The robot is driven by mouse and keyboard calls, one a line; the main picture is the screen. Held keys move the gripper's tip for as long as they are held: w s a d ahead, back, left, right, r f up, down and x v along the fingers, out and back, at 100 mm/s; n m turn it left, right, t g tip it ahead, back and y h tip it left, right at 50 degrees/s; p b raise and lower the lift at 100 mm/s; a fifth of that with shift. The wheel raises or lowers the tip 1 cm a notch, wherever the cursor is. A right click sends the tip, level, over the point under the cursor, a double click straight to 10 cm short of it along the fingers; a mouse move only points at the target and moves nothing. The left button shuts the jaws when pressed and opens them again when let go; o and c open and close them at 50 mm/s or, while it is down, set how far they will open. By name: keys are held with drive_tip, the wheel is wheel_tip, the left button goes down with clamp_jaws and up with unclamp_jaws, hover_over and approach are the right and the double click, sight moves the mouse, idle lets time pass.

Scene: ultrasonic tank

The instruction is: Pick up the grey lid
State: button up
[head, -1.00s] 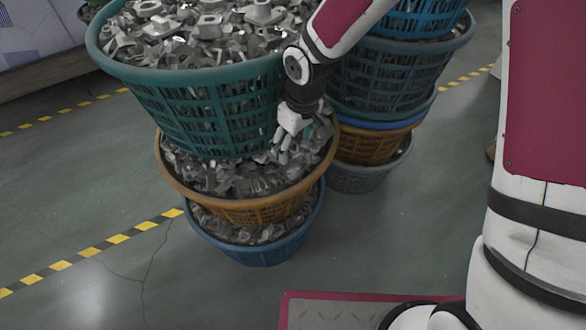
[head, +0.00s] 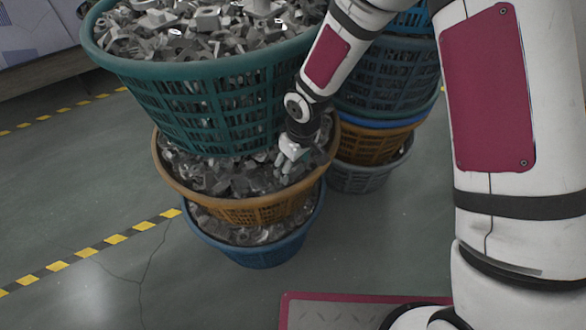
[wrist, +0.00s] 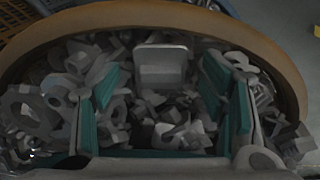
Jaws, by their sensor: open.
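A pale grey, flat-faced piece with rounded corners (wrist: 162,65), which looks like the grey lid, stands among the metal parts near the far rim of the orange basket in the wrist view. I cannot pick it out in the head view. My gripper (head: 284,165) is over the right side of the orange basket (head: 250,212), close above the parts. In the wrist view its teal-padded fingers (wrist: 162,88) are wide apart, with the grey piece ahead between them. No object is clearly held.
A teal basket (head: 190,105) heaped with metal parts sits above the orange one, left of my gripper. A blue basket (head: 262,256) is beneath. Another basket stack (head: 385,85) stands close behind at right. Open floor (head: 90,190) lies to the left.

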drive_tip(key=c, duration=1.2)
drive_tip(key=shift+r, duration=0.1)
drive_tip(key=shift+c, duration=0.2)
